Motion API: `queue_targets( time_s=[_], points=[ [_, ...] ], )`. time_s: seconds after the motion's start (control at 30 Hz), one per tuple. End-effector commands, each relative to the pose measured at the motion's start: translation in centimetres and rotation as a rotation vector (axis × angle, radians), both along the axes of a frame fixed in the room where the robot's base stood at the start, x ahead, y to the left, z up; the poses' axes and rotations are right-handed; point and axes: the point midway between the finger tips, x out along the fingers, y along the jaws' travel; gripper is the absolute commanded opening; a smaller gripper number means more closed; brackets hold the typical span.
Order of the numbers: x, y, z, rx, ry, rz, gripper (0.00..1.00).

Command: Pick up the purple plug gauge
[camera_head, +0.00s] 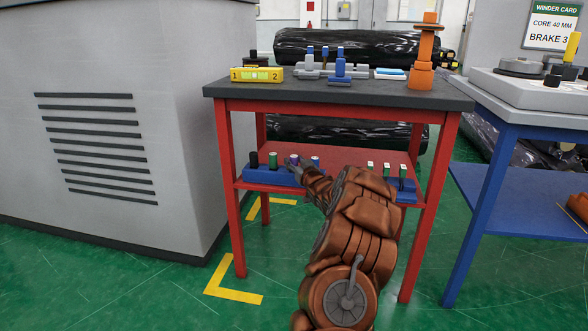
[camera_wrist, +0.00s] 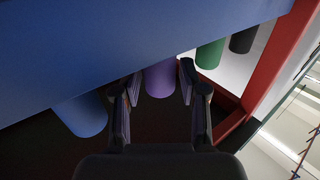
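The purple plug gauge (camera_wrist: 160,79) stands in a blue rack (camera_wrist: 120,45) and shows between my two fingers in the wrist view. In the head view its purple top (camera_head: 294,158) is just visible at my fingertips. In the head view my gripper (camera_head: 298,169) reaches in over the table's lower shelf and hides part of the rack.
In the rack, a blue gauge (camera_wrist: 82,114) stands on one side and green (camera_wrist: 209,54) and black (camera_wrist: 243,40) gauges on the other. The red table's dark top (camera_head: 330,92) lies above the shelf. Another rack with white-topped pieces (camera_head: 387,168) stands to the right.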

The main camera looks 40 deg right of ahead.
Motion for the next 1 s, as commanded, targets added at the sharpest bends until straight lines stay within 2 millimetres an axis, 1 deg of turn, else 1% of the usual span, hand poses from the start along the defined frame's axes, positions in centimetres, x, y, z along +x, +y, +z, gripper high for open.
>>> queue_targets(
  time_s=[0.03,0.3,0.37,0.57,0.67,0.77,1.0],
  points=[
    [0.0,0.0,0.0,0.000,0.000,0.000,0.35],
    [0.0,0.0,0.0,-0.001,0.000,0.000,0.07],
    [0.0,0.0,0.0,-0.001,0.000,0.000,0.01],
    [0.0,0.0,0.1,-0.001,0.000,-0.001,0.01],
    [0.0,0.0,0.6,-0.001,-0.001,-0.001,0.01],
    [-0.1,-0.1,2.0,-0.003,-0.002,-0.001,0.01],
    [0.0,-0.1,6.5,-0.003,0.000,-0.001,0.01]
  ],
)
